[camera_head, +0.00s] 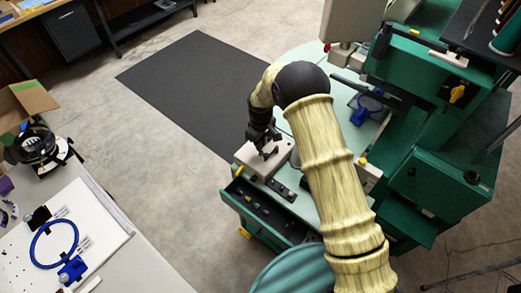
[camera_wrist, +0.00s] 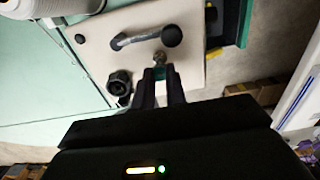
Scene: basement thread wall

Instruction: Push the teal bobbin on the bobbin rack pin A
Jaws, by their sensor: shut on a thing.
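My gripper (camera_head: 262,135) is over a beige block (camera_head: 265,158) at the near-left corner of the pale green worktop. In the wrist view my gripper (camera_wrist: 160,75) is shut, its fingertips on a small grey rounded part (camera_wrist: 159,58) in front of the beige face. I cannot tell what that part is. The same beige block (camera_wrist: 95,62) carries a bent grey lever (camera_wrist: 135,39), a black knob (camera_wrist: 172,36) and a dark ribbed wheel (camera_wrist: 119,83). I cannot make out the teal bobbin or bobbin rack pin A in either view.
An open drawer (camera_head: 262,215) with small items is below the worktop. A green machine frame (camera_head: 430,180) stands to the right. A white table (camera_head: 120,255) with a blue hoop (camera_head: 53,243) is at the lower left. A dark mat (camera_head: 195,85) lies on clear floor.

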